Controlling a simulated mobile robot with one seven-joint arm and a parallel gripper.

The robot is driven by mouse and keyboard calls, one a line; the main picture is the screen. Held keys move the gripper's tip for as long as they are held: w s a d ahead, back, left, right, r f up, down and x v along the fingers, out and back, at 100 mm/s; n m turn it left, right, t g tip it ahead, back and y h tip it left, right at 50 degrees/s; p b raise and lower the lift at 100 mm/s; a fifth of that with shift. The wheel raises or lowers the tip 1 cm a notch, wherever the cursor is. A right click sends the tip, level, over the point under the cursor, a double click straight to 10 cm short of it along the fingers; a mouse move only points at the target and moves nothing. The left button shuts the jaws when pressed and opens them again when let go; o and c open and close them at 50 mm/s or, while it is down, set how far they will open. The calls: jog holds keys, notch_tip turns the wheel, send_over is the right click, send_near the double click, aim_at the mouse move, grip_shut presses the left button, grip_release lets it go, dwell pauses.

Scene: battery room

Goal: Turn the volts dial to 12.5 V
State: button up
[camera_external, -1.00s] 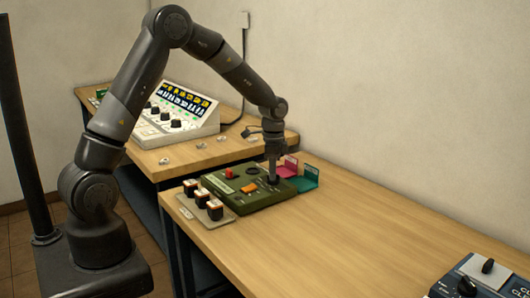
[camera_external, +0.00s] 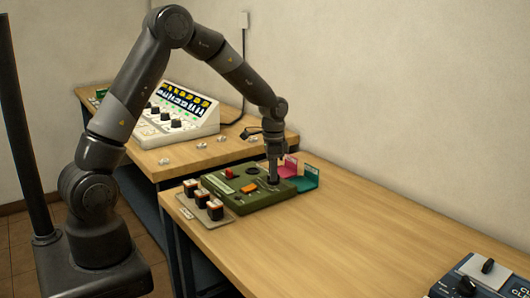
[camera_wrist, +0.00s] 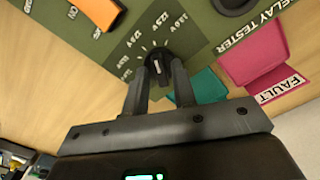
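The volts dial (camera_wrist: 158,66) is a black round knob with a pale pointer mark. It sits on the green relay tester (camera_wrist: 75,32). In the external view my gripper (camera_external: 273,181) stands upright over the right part of the tester (camera_external: 250,203) and hides most of the dial.
A blue device (camera_external: 455,283) is at lower right. The table between is clear.

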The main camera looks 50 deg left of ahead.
jog(key=shift+o, duration=0.8)
notch_tip(320, 180, up, 11)
jog(key=s+d+r+n+t, duration=0.2)
jog(key=s+r+n+t, duration=0.1)
jog(key=s+r, duration=1.05)
jog(key=s+d+f+n+t, duration=0.1)
jog(key=s+n+t, duration=0.1)
jog(key=s, duration=1.6)
jog(key=shift+s+d+n+t, duration=0.15)
jog(key=shift+s+n+t, duration=0.15)
jog(key=shift+n, duration=0.2)
